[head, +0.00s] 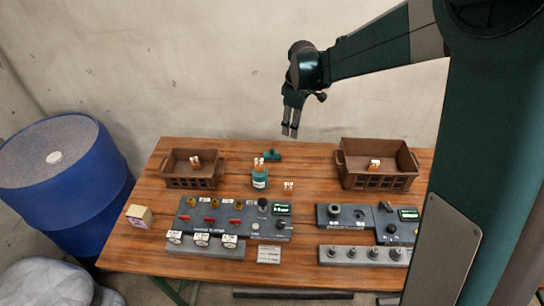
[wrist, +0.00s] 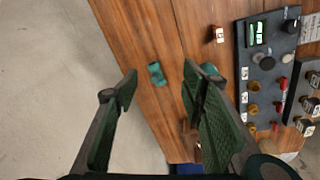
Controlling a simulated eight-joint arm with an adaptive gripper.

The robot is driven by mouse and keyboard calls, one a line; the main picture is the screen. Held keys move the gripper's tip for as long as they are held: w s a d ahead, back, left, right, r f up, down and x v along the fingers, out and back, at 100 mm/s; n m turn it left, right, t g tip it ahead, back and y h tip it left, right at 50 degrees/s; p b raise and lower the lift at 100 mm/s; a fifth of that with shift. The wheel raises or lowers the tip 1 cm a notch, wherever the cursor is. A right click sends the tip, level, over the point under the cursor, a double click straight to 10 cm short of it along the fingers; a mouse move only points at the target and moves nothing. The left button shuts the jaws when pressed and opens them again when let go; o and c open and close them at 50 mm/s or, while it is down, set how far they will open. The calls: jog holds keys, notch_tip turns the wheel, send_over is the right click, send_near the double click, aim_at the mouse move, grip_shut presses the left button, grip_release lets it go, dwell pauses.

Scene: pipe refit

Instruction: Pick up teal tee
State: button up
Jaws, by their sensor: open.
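The teal tee (head: 272,155) lies on the wooden table near its back edge, between the two brown crates. It also shows in the wrist view (wrist: 156,74), between and beyond my fingertips. My gripper (head: 291,130) is open and empty, above the back edge of the table, pointing down and a little to the right of the tee. In the wrist view my gripper (wrist: 159,83) has its two fingers spread wide, with the tee apart from both of them.
A teal jar (head: 259,178) stands just in front of the tee. Brown crates stand at left (head: 192,180) and right (head: 377,182). Grey panels with valves and gauges (head: 235,220) fill the front. A blue barrel (head: 68,177) stands left of the table (head: 313,176).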

aim_at(272, 149)
jog(key=w+a+f+n, duration=0.1)
jog(key=w+a+f, duration=0.1)
jog(key=f, duration=0.3)
jog(key=w+a+f+n+g, duration=0.1)
jog(key=w+a+f+n, duration=0.1)
jog(key=w+a+f, duration=0.1)
jog(key=w+a+f+n, duration=0.1)
jog(key=w+a+f, duration=0.1)
jog(key=f, duration=0.5)
jog(key=shift+w+a+f+g, duration=0.15)
jog(key=shift+a+f, duration=0.05)
jog(key=shift+a, duration=0.25)
jog(key=shift+w+a+f+g, duration=0.1)
jog(key=shift+a+f+g, duration=0.05)
jog(key=shift+a, duration=0.3)
jog(key=shift+f, duration=1.25)
jog(key=shift+f+b, duration=0.55)
jog(key=shift+f, duration=2.1)
jog(key=c, duration=1.1)
